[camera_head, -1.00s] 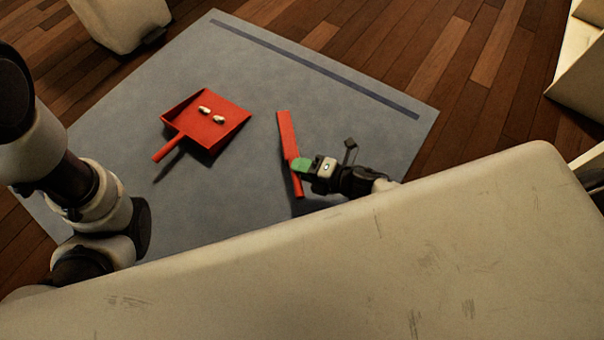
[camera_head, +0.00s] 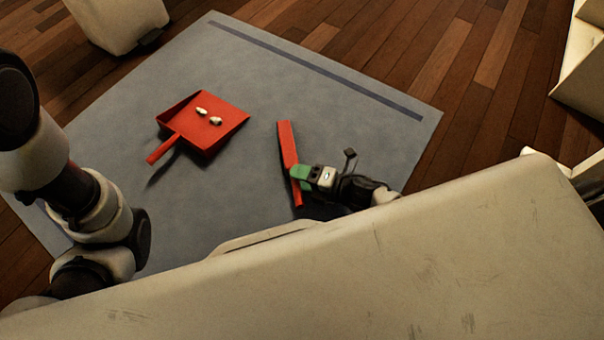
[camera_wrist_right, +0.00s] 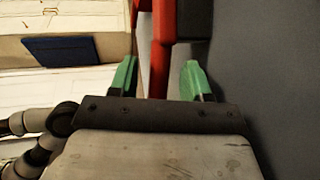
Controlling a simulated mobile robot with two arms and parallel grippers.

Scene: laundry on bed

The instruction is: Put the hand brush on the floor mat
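The red hand brush (camera_head: 286,143) appears to lie on the grey floor mat (camera_head: 235,205), right of the dustpan. My right gripper (camera_head: 300,179) has green fingertips and is at the brush's handle. In the right wrist view the red handle (camera_wrist_right: 160,65) lies between my right gripper's two fingers (camera_wrist_right: 160,82), which stand apart with a gap on each side of it. My left arm shows at the left of the head view, but its gripper is not visible.
A pale case (camera_head: 118,20) stands at the mat's far left edge. Pale furniture (camera_head: 582,75) is at the right. The mat's far right part is clear.

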